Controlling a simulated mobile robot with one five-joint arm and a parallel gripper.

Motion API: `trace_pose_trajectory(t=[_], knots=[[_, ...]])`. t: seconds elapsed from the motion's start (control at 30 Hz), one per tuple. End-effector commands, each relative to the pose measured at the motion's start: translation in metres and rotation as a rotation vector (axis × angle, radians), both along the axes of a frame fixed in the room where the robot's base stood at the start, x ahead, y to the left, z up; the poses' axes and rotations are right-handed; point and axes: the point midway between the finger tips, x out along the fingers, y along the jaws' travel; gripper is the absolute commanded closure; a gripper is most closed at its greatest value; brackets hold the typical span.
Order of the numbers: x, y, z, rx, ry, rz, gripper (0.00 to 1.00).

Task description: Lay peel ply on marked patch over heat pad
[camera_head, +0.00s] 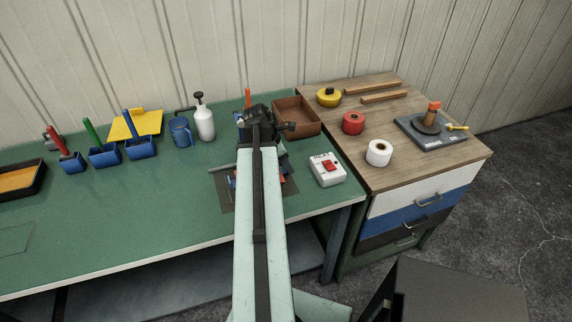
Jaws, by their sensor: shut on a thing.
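My gripper (262,122) is over the green bench near its back right, seen from behind along my pale arm. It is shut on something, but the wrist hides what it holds. A dark flat mat (229,199), possibly the heat pad, shows on both sides of my arm below the gripper. Small red and blue pieces (232,181) and the end of a grey bar (219,169) show beside the arm over it. A white box marked HEAT (327,170) with a red switch stands to the right. I cannot make out the peel ply or the marked patch.
Blue holders with coloured handles (104,156), a blue jug (181,132) and a white spray bottle (204,122) stand left. A brown tray (296,116) is behind right. Tape rolls (379,153) sit on the wooden cabinet. The bench's front left is mostly clear.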

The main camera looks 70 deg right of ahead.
Motion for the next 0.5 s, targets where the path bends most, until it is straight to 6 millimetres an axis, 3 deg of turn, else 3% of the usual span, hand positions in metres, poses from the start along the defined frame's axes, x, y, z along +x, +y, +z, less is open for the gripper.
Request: trace_pose_trajectory(t=[0.17,0.2,0.27,0.5], knots=[[0.0002,0.0000,0.0001,0.000,0.000,0.000,1.00],[0.0002,0.0001,0.0002,0.000,0.000,0.000,0.59],[0.0002,0.0001,0.0002,0.000,0.000,0.000,0.42],[0.0004,0.0000,0.0002,0.000,0.000,0.001,0.39]])
